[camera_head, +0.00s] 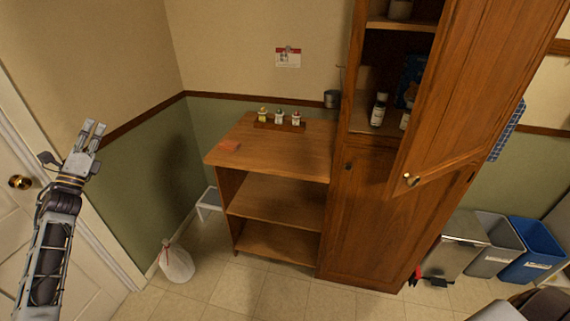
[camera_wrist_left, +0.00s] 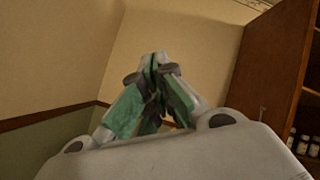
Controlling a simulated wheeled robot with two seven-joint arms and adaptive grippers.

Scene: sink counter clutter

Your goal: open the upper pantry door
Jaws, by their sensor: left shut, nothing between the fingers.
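The upper pantry door (camera_head: 475,85) of the tall wooden cabinet stands open, swung out to the right. The open upper part shows shelves with a white bottle (camera_head: 378,110) and darker items. The lower pantry door (camera_head: 370,215) looks closed. My left gripper (camera_head: 93,128) is raised at the far left, well away from the cabinet and touching nothing. Its fingers are together and empty, as the left wrist view also shows (camera_wrist_left: 157,62). My right gripper is not in view.
A wooden shelf unit (camera_head: 275,155) with small bottles on top stands left of the cabinet. A white bag (camera_head: 176,263) and a small stool (camera_head: 208,200) are on the floor. Bins (camera_head: 532,250) stand to the right. The floor before the shelf unit is clear.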

